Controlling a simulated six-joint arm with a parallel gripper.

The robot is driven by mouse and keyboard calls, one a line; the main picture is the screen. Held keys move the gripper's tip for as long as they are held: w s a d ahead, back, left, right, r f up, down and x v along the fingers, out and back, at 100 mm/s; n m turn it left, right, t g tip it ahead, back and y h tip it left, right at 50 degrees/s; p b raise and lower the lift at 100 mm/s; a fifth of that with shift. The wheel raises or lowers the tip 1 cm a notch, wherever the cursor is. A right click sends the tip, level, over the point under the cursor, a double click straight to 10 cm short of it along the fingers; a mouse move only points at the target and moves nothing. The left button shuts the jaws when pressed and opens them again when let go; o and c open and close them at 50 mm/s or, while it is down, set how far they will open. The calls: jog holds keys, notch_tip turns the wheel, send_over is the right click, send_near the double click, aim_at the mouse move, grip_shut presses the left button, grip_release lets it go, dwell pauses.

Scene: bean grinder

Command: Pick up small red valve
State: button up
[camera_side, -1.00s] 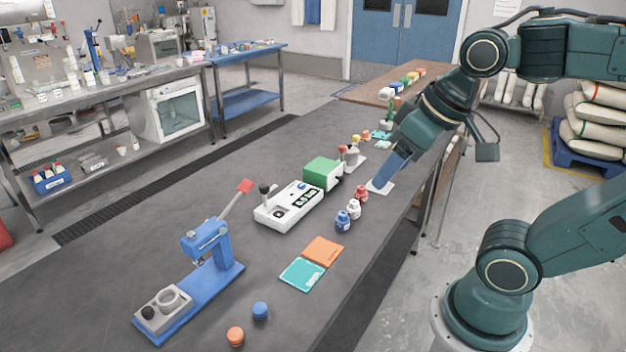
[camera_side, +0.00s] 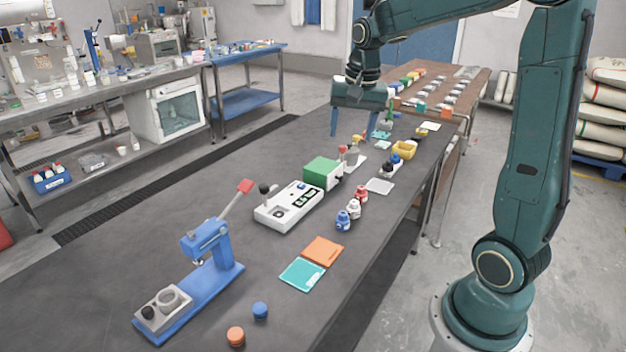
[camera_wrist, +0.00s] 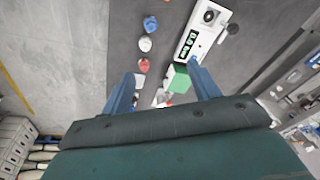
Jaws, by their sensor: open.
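A small red piece (camera_side: 341,149), which may be the red valve, stands upright on a small stand beyond the green box; its exact shape is too small to tell. A small red spot (camera_wrist: 169,103) also shows between the fingers in the wrist view, close to the palm edge. My gripper (camera_side: 352,136) is above the far part of the dark table, fingers pointing down, spread wide and empty. In the wrist view my gripper (camera_wrist: 162,72) shows two blue fingers apart with nothing held.
A green box (camera_side: 322,172) adjoins a white device (camera_side: 287,207). Red, white and blue bottles (camera_side: 354,208) stand in a row beside it. A yellow bin (camera_side: 405,149) and pale pad (camera_side: 380,186) lie to the right. A blue lever press (camera_side: 208,248) stands nearer.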

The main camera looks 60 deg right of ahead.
jog(key=w+d+f+m+g, duration=0.1)
jog(key=w+d+f+m, duration=0.25)
jog(key=d+f, duration=0.4)
jog(key=m+g+y, duration=0.1)
jog(key=m, duration=0.3)
send_over(361, 187)
notch_tip(361, 187, down, 4)
jog(key=shift+s+f, duration=0.2)
jog(key=shift+f, duration=0.1)
jog(key=shift+f, duration=4.2)
jog(key=shift+w+f, duration=0.1)
jog(key=shift+f, duration=2.5)
